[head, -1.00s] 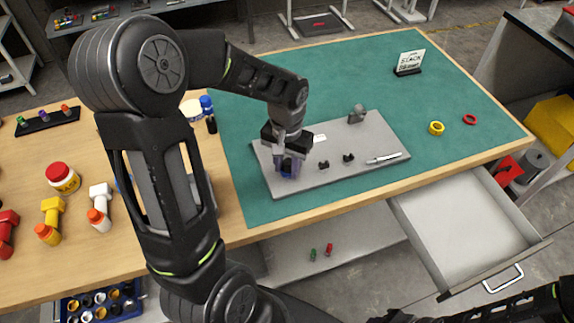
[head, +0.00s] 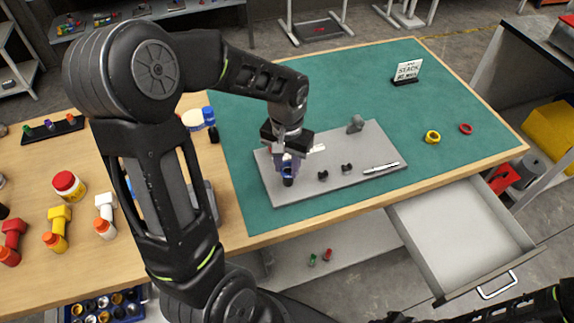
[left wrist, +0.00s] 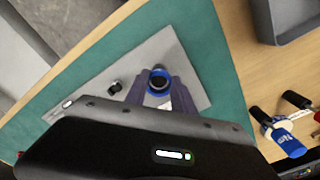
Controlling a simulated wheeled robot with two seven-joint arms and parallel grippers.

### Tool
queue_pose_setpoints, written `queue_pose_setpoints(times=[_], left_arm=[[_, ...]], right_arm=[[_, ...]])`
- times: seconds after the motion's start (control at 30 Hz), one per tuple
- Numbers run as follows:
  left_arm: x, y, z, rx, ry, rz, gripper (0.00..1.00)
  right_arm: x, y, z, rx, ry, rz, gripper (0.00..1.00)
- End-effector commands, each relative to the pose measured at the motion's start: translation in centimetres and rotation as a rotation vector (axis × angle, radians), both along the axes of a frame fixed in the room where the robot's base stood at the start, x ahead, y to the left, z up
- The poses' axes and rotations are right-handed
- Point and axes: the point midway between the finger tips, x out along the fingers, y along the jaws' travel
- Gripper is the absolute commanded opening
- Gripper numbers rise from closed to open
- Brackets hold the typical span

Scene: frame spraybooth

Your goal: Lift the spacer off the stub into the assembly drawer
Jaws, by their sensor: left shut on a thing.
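A blue ring-shaped spacer (head: 287,171) is between the fingers of my left gripper (head: 289,163), over the left end of the grey plate (head: 330,188). The gripper is shut on it. A dark stub (head: 287,182) shows just below the spacer in the head view. In the left wrist view the spacer (left wrist: 158,95) has a dark centre; I cannot tell whether it is still around the stub or just above it. The open assembly drawer (head: 455,232) at the right is empty. My right gripper is not in view.
Two small dark studs, a silver pen-like tool (head: 381,168) and a grey bracket (head: 356,124) are on the plate. A yellow ring (head: 432,137), a red ring (head: 466,129) and a sign (head: 407,71) stand on the green mat (head: 340,80). Several bottles are at the left.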

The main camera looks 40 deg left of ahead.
Motion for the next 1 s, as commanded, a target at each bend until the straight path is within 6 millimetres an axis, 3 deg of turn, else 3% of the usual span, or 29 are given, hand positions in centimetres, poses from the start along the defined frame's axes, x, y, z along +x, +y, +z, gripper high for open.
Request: queue_pose_setpoints(times=[0.3, 0.77, 0.87, 1.0], left_arm=[[0.0, 0.0, 1.5, 0.0, 0.0, 0.0, 0.0], [0.2, -0.1, 1.5, 0.0, 0.0, -0.003, 0.0], [1.4, -0.9, 1.3, 0.0, -0.001, -0.02, 0.0], [5.0, -3.8, 1.0, 0.0, -0.001, -0.071, 0.0]], right_arm=[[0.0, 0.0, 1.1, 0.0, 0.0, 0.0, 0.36], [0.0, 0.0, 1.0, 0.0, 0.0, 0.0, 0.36], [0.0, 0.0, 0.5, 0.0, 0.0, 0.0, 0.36], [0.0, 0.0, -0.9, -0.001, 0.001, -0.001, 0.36]])
